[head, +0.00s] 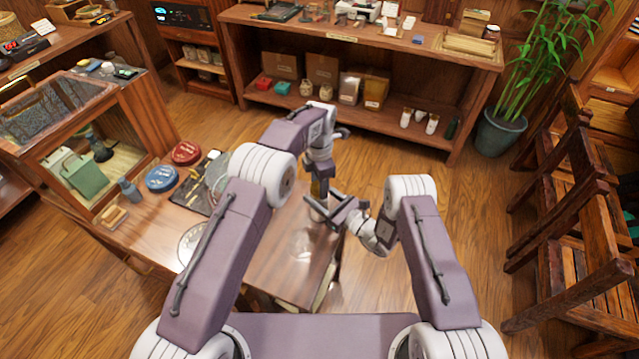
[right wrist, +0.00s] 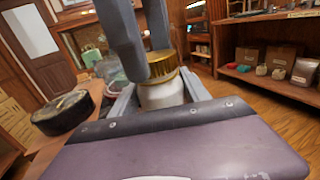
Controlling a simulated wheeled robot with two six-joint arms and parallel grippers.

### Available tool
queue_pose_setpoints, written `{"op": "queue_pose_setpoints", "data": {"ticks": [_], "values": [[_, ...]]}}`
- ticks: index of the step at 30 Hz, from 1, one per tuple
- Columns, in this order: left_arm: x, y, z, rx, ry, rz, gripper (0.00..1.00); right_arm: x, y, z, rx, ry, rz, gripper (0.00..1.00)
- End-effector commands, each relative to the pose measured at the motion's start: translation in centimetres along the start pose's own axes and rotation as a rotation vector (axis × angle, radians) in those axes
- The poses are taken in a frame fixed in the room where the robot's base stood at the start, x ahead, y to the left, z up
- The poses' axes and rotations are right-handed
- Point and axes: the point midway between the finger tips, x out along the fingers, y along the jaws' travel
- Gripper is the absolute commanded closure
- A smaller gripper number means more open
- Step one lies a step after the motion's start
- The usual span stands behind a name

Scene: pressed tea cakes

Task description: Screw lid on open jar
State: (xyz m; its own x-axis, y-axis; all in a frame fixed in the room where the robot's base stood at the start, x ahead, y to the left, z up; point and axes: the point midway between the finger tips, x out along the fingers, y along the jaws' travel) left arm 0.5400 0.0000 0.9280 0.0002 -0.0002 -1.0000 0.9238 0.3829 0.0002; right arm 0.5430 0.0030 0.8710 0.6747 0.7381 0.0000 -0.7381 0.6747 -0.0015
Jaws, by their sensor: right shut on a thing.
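A pale jar (right wrist: 165,93) stands upright between the fingers of my right gripper (right wrist: 158,100), which is shut on it. A gold ribbed lid (right wrist: 174,70) sits on the jar's mouth, level as far as I can see; whether its thread is engaged cannot be told. My left gripper (right wrist: 150,65) comes down from above with its grey fingers at the lid, one of them covering part of it. Whether these fingers press on the lid is not clear. In the head view the left gripper (head: 319,184) is above the right gripper (head: 335,212), and both largely hide the jar.
The wooden table (head: 275,272) lies below and left of the grippers. A blue round tin (head: 161,178), a red round tin (head: 186,153) and a dark tray (head: 195,200) are on its left part. A dark round tin (right wrist: 62,112) is left of the jar. Chairs stand at the right.

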Motion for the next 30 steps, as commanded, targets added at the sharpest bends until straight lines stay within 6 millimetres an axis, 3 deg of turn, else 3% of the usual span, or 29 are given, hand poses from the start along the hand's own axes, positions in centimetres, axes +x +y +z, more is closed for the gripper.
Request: {"op": "queue_pose_setpoints", "data": {"ticks": [5,8,30], "values": [[-0.02,0.01,0.0,0.041,0.0,0.0,1.0,-0.01,0.02,-0.04,0.0,0.001,0.0,1.0],[-0.01,0.01,0.0,0.229,0.0,0.0,1.0,-0.01,0.02,-0.04,0.0,0.001,0.0,1.0],[0.15,0.02,0.02,2.764,0.001,0.001,1.0,-0.01,0.02,-0.03,0.0,0.001,0.0,1.0]]}}
